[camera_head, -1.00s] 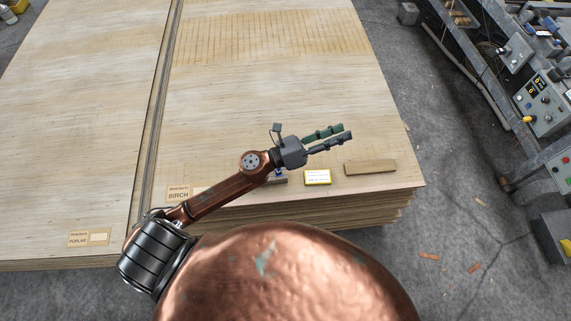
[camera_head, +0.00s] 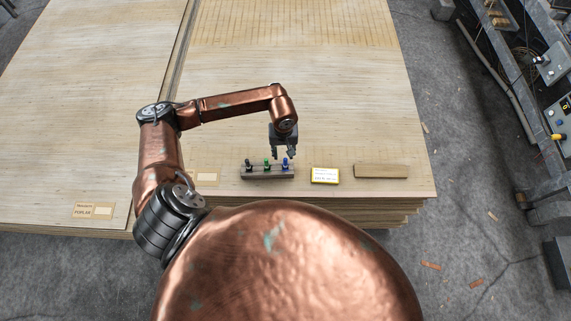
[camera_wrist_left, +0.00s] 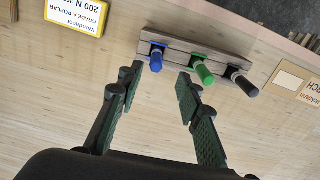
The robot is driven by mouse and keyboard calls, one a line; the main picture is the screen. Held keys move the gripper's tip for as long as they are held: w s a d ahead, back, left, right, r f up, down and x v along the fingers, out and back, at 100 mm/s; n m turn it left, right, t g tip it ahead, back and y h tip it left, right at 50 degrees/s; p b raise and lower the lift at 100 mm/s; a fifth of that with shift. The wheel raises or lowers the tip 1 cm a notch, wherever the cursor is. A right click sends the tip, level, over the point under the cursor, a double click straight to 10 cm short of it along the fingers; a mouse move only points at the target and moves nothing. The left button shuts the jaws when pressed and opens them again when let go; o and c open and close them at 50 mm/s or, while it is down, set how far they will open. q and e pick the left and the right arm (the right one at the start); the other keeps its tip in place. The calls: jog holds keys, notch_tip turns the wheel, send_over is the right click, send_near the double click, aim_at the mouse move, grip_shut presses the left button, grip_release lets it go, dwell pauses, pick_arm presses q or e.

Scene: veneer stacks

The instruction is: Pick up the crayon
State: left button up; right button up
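Three crayons stand in a low wooden holder (camera_head: 258,176) near the front edge of the veneer stack: black (camera_head: 249,165), green (camera_head: 267,164) and blue (camera_head: 285,165). The left wrist view shows the blue (camera_wrist_left: 156,59), green (camera_wrist_left: 203,72) and black (camera_wrist_left: 242,84) crayons in the holder (camera_wrist_left: 180,47). My left gripper (camera_head: 283,154) points down just behind the holder, near the blue and green crayons. In the left wrist view its fingers (camera_wrist_left: 160,80) are apart and empty; the blue crayon shows just beyond the gap between them, and the green one by the right fingertip. My right gripper is out of view.
A yellow-edged card (camera_head: 325,175) and a flat wooden strip (camera_head: 381,171) lie right of the holder. A pale label (camera_head: 208,177) lies left of it, partly hidden by my arm. The stack top (camera_head: 330,70) behind the gripper is clear. A machine bench stands at the right.

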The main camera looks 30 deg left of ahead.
aim_at(285, 159)
pick_arm(q)
jog(key=f, duration=0.2)
jog(key=d+f, duration=0.1)
jog(key=f, duration=0.1)
jog(key=shift+f, duration=0.3)
jog(key=shift+a+f, duration=0.1)
jog(key=shift+f, duration=0.25)
grip_shut()
